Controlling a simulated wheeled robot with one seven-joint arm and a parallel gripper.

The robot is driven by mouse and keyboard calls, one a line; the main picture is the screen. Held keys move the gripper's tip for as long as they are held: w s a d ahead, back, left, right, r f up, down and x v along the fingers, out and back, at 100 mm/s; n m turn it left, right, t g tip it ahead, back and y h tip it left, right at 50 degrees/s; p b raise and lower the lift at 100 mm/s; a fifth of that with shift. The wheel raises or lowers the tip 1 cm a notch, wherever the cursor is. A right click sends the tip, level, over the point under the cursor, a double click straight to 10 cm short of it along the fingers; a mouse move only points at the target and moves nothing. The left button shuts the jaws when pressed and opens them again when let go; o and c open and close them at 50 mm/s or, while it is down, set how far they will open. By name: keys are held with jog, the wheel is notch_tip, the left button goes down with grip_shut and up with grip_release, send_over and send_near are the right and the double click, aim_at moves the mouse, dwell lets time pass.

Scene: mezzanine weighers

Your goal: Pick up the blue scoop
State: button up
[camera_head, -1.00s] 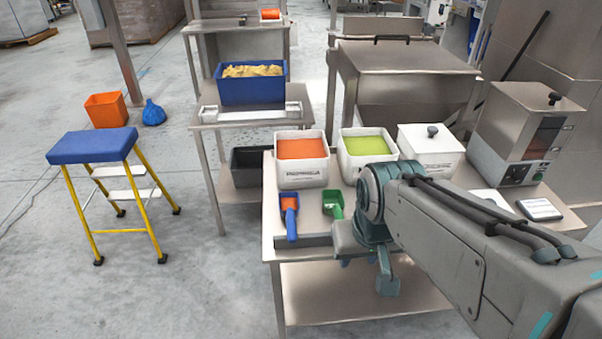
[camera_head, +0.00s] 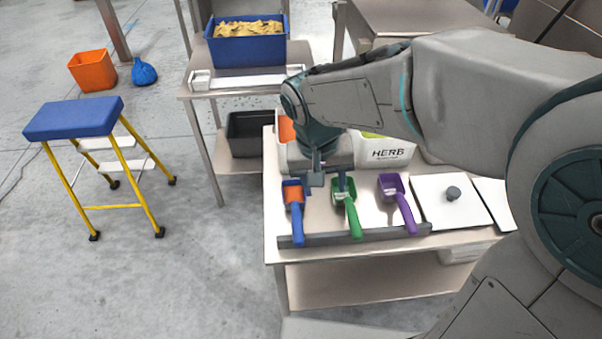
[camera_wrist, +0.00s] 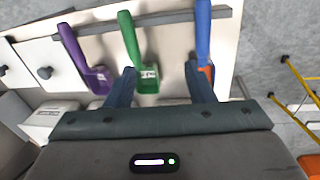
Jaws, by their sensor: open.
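The blue scoop (camera_head: 297,224), with orange material in its cup, lies at the left of the scoop row on the steel table (camera_head: 340,283). It also shows in the wrist view (camera_wrist: 203,32), its cup partly hidden by one finger. My gripper (camera_head: 327,183) is open and empty above the scoops' cup ends. In the wrist view my fingers (camera_wrist: 160,86) straddle the line of the green scoop (camera_wrist: 133,42), and the blue scoop lines up with the right-hand finger. I cannot tell the exact height gap.
The green scoop (camera_head: 349,213) and a purple scoop (camera_head: 398,199) lie right of the blue one, handles across a grey rail (camera_head: 375,236). White tubs (camera_head: 393,154) stand behind, partly hidden by my arm. A white lid (camera_head: 435,191) lies right. A yellow-legged step stool (camera_head: 75,118) stands left.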

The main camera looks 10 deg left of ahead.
send_near(295, 215)
jog(key=r, duration=0.1)
jog(key=shift+n+h, duration=0.3)
jog(key=x, duration=0.8)
jog(key=shift+s+a+f, duration=0.15)
jog(key=shift+s, duration=0.05)
jog(key=shift+x, duration=2.8)
jog(key=shift+w+a, duration=0.15)
grip_shut()
